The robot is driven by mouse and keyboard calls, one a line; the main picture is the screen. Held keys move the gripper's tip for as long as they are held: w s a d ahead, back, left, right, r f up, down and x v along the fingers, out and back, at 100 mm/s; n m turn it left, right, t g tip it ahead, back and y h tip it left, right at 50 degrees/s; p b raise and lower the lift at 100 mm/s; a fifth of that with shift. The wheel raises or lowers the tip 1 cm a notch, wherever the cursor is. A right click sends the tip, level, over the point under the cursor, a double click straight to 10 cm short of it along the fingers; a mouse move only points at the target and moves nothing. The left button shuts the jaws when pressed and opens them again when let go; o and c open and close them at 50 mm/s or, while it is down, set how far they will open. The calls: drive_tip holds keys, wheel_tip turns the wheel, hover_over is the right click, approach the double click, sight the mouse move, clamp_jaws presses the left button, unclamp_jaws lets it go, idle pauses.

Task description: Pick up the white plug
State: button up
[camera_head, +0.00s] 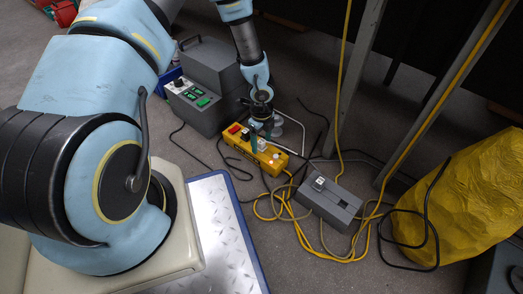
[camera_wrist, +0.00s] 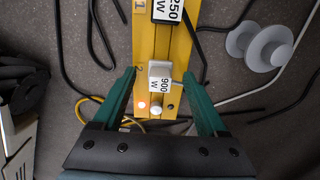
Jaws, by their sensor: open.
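The white plug (camera_wrist: 160,70) is a small block labelled 900 W. It sits on a yellow power strip (camera_wrist: 145,50), near the strip's end, beside the printed number 2. My gripper (camera_wrist: 159,76) has its two green fingers spread, one on each side of the plug, with gaps visible between them and it. In the head view my gripper (camera_head: 260,139) points down over the yellow strip (camera_head: 274,163), and the white plug (camera_head: 262,145) shows small near the fingers.
A dark plug labelled 250 W (camera_wrist: 168,10) sits farther along the strip. A grey box with green displays (camera_head: 205,95), a smaller grey box (camera_head: 330,203), loose cables and metal legs (camera_head: 352,80) stand around the strip.

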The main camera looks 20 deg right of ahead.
drive_tip(key=shift+f, duration=0.5)
drive_tip(key=shift+r, duration=0.1)
clamp_jaws()
